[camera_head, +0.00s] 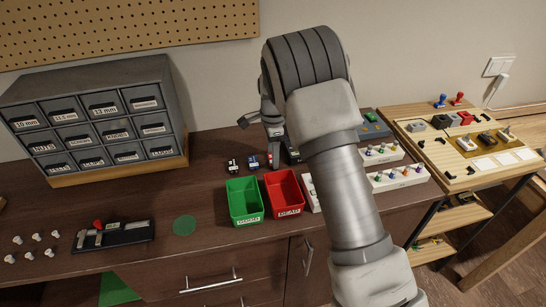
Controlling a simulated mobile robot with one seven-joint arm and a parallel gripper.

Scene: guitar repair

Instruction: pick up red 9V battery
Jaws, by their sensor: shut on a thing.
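My gripper (274,158) points down at the back of the dark brown bench, behind the red bin. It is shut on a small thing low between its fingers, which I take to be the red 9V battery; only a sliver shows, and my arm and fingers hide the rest. I cannot tell whether it touches the bench top. Two small dark batteries with pale labels, one at left (233,166) and one nearer my gripper (253,162), stand on the bench just left of the fingers.
A green bin (244,218) and a red bin (285,211) stand in front of my gripper. A grey drawer cabinet (169,88) is at left. White trays of knobs (398,177) lie right of my arm. A wooden side table (436,160) is farther right. A green disc (184,225) lies on the bench.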

